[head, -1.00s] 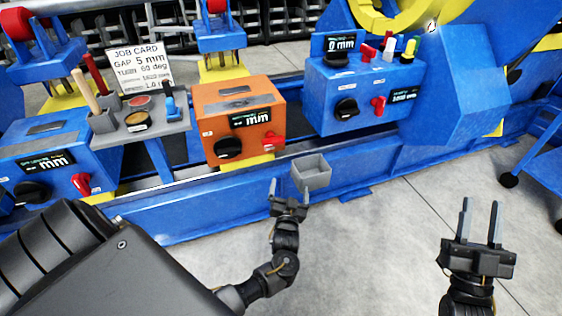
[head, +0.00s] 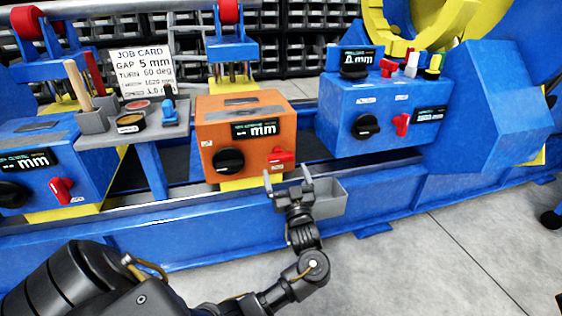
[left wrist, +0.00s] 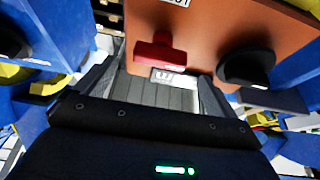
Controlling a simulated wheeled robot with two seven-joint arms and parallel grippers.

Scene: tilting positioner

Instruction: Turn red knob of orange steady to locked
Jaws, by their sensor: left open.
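The orange steady (head: 240,132) is a box with a display, a black knob (head: 229,160) and a red knob (head: 281,155) low on its front. The red knob's bar lies roughly sideways in the head view. My left gripper (head: 287,173) is open and empty, just below and in front of the red knob. In the left wrist view the red knob (left wrist: 158,52) is ahead, between and beyond the spread fingers (left wrist: 155,88), with no contact visible. The black knob (left wrist: 247,68) shows to its right there. My right gripper is out of view.
Blue boxes with similar knobs stand left (head: 62,165) and right (head: 385,105). A grey tool tray (head: 95,123) and job card (head: 143,72) are left of the orange steady.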

